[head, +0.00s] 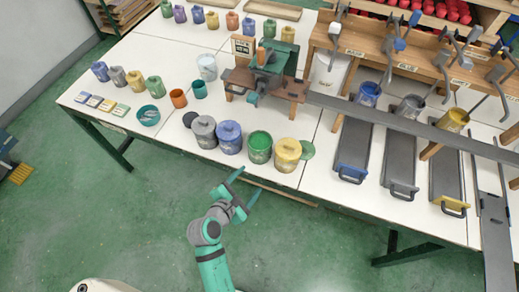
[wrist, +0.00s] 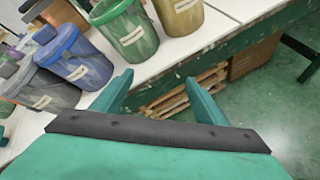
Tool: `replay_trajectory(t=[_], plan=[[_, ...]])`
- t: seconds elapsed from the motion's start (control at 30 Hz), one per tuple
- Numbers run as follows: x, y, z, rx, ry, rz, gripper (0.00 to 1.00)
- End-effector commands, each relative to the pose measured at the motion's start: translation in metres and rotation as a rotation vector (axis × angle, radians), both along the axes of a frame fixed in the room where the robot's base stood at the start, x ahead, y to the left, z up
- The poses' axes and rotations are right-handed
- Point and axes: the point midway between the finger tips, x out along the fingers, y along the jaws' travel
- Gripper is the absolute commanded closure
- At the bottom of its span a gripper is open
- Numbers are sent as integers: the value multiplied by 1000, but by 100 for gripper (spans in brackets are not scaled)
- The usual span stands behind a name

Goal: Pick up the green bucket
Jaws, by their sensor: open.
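The green bucket (head: 260,147) stands upright near the front edge of the white table, open at the top, between a blue bucket (head: 230,137) and a yellow bucket (head: 287,155). It also shows in the wrist view (wrist: 130,32), upper middle, with a pale label on its side. My gripper (head: 246,185) is open and empty, in front of the table edge and short of the green bucket. In the wrist view its two teal fingers (wrist: 163,88) are spread, with floor and the table's underside between them.
A grey bucket (head: 204,132) stands left of the blue one, and a green lid (head: 307,149) lies right of the yellow one. A wooden stand with a green device (head: 268,60) is behind. Long grey trays (head: 355,140) lie to the right. Floor before the table is clear.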

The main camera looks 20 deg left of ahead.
Motion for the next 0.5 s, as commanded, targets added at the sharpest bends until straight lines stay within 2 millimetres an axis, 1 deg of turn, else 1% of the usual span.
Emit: replay_trajectory(t=[0.03, 0.1, 0.2, 0.3, 0.4, 0.5], plan=[[10, 9, 12, -84, -7, 20, 33], [19, 17, 27, -205, -5, 40, 33], [29, 26, 47, -354, 2, 53, 33], [33, 32, 63, -460, 10, 57, 33], [35, 35, 72, -521, 18, 58, 33], [41, 34, 74, -549, 23, 57, 33]])
